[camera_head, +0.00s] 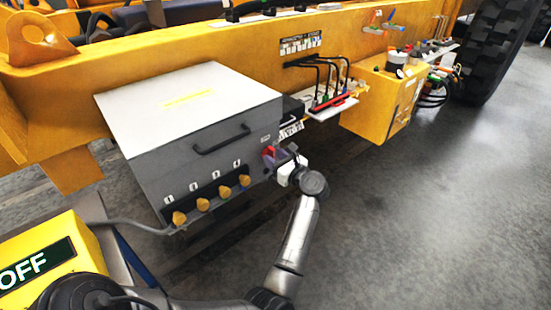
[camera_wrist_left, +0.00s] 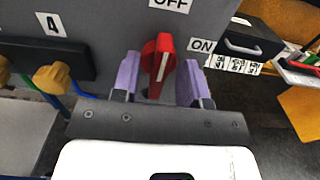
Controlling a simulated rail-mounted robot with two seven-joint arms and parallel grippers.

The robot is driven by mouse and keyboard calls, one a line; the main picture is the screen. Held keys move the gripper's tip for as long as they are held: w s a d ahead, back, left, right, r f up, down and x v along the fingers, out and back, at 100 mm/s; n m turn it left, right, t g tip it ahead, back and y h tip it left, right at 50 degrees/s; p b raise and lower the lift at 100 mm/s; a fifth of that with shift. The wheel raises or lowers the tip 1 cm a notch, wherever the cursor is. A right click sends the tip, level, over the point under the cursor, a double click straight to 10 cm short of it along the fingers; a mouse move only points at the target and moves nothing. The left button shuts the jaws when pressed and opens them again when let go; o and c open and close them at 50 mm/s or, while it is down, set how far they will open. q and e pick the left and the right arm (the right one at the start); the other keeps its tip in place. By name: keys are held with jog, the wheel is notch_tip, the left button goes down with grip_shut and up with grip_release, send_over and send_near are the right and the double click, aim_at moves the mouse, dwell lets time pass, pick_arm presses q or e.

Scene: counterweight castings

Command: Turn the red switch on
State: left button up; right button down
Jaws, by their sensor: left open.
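The red switch (camera_wrist_left: 158,58) is on the side of a grey control box (camera_head: 205,140). In the left wrist view its white mark points up towards the OFF label (camera_wrist_left: 170,4), and the ON label (camera_wrist_left: 201,45) is to its right. It also shows as a small red piece in the head view (camera_head: 268,152). My left gripper (camera_wrist_left: 158,76) is open, with one purple finger on each side of the red handle. I cannot tell whether either finger touches it. In the head view my left gripper (camera_head: 279,161) is at the box's right side, partly hidden by my wrist.
The box has a black handle (camera_head: 221,139) and several yellow knobs (camera_head: 202,204) on its front. A yellow beam (camera_head: 220,50) runs behind it. A yellow case (camera_head: 378,100) with cables is to the right. The grey floor at right is clear.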

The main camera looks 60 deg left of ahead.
pick_arm(q)
jog(key=shift+c, duration=0.4)
grip_shut()
